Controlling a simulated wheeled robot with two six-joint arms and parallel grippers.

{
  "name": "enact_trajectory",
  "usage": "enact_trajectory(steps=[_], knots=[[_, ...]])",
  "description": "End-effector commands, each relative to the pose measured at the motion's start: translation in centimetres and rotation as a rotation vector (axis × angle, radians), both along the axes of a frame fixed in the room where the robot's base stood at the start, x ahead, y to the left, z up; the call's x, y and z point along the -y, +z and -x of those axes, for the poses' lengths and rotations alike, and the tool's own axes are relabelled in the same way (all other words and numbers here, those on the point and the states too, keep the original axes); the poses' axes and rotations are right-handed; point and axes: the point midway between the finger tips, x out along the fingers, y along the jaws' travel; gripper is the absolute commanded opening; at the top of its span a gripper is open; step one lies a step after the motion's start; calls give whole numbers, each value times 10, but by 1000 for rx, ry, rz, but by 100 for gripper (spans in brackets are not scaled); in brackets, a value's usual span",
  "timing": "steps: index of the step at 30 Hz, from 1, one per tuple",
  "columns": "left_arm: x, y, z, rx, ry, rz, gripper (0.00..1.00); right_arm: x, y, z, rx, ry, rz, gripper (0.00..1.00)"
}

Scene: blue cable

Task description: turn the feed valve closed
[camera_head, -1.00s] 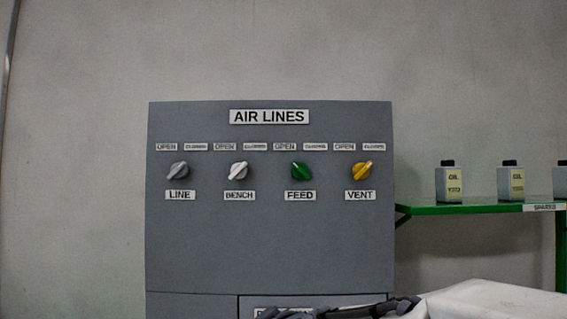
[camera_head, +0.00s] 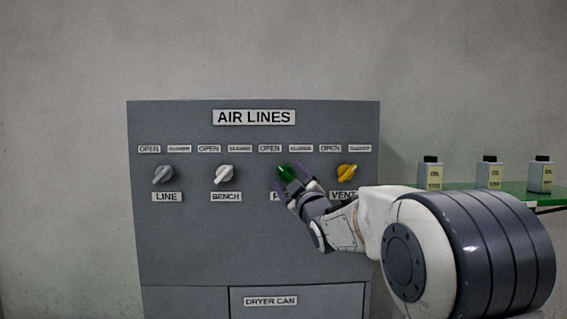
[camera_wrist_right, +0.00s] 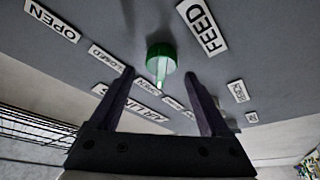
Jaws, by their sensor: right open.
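The feed valve is a green knob (camera_head: 286,172) on the grey panel, above the FEED label, which my gripper partly covers. The OPEN and CLOSED labels sit above it. My right gripper (camera_head: 289,178) is open at the knob, its fingers reaching up from lower right. In the right wrist view the green knob (camera_wrist_right: 161,58) lies ahead between the two spread dark fingertips (camera_wrist_right: 160,74), with a gap on each side. The knob's pale green ridge points down in that view. The FEED label (camera_wrist_right: 203,25) is beside it. My left gripper is not in view.
The yellow VENT knob (camera_head: 347,172) is close to the right of my gripper. The white BENCH knob (camera_head: 224,174) and grey LINE knob (camera_head: 163,174) are to the left. A DRYER CAN drawer (camera_head: 300,298) is below. Oil cans (camera_head: 489,173) stand on a green shelf at right.

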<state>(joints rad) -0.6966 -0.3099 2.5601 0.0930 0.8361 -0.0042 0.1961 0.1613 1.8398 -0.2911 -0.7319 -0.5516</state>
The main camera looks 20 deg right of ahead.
Motion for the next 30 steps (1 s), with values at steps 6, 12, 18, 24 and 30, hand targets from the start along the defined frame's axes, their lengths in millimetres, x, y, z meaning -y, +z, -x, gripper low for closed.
enact_trajectory(steps=[6, 12, 18, 24, 30], knots=[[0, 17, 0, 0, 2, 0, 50, 0, 6, -19, -2, 1, -1, 80], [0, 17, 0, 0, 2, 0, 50, 0, 5, -22, -1, 1, -1, 80], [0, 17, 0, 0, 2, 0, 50, 0, 5, -21, -1, 1, -1, 57], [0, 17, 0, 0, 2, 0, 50, 0, 5, -21, -1, 1, -1, 0], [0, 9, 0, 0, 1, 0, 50, -1, 3, -21, 6, 2, -20, 0]])
